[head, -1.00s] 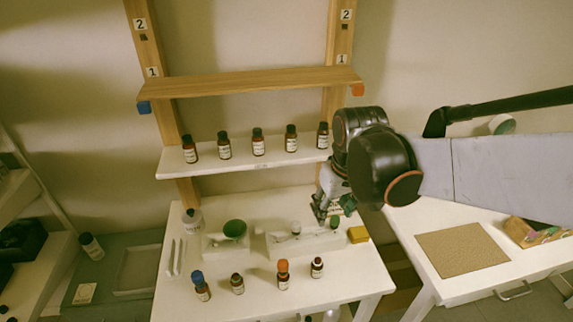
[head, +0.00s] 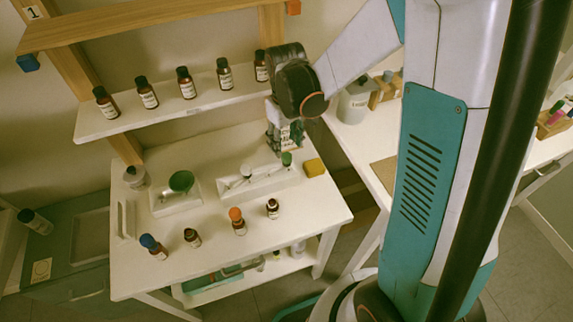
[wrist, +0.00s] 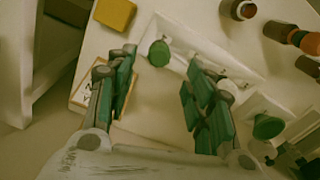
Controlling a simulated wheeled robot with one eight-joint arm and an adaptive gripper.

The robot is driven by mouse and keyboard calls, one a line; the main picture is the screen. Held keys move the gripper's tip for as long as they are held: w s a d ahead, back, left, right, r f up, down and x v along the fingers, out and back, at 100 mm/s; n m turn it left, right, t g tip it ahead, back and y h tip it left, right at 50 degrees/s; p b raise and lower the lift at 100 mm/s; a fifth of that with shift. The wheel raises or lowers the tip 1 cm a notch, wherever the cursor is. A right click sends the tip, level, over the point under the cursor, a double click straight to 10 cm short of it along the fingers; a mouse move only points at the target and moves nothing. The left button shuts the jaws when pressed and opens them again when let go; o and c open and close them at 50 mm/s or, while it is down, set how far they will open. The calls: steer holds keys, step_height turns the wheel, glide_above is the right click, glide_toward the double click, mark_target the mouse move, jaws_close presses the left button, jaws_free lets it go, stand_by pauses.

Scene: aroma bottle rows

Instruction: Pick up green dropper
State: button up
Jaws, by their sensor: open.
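The green dropper (head: 287,158) shows its green top at the right end of a long white holder (head: 262,184) on the white table. It also shows in the wrist view (wrist: 159,53), near the upper middle, between my two fingertips in the picture. My gripper (head: 284,140) is just above and behind it in the head view. In the wrist view my gripper (wrist: 161,62) is open, with its green-padded fingers apart and nothing held. I cannot tell how far the fingertips are above the dropper. Its lower part is hidden.
A yellow block (head: 315,167) lies right of the holder. A green bowl (head: 181,181) sits to its left. Several brown bottles stand at the table front, including an orange-capped one (head: 237,220). A shelf (head: 140,120) with more bottles is behind.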

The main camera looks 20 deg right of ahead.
mark_target(287, 155)
steer(key=shift+s+d+f+b, duration=0.1)
steer(key=shift+f+b, duration=1.15)
steer(key=shift+f, duration=2.3)
steer(key=shift+r, duration=0.1)
steer(key=c, duration=0.7)
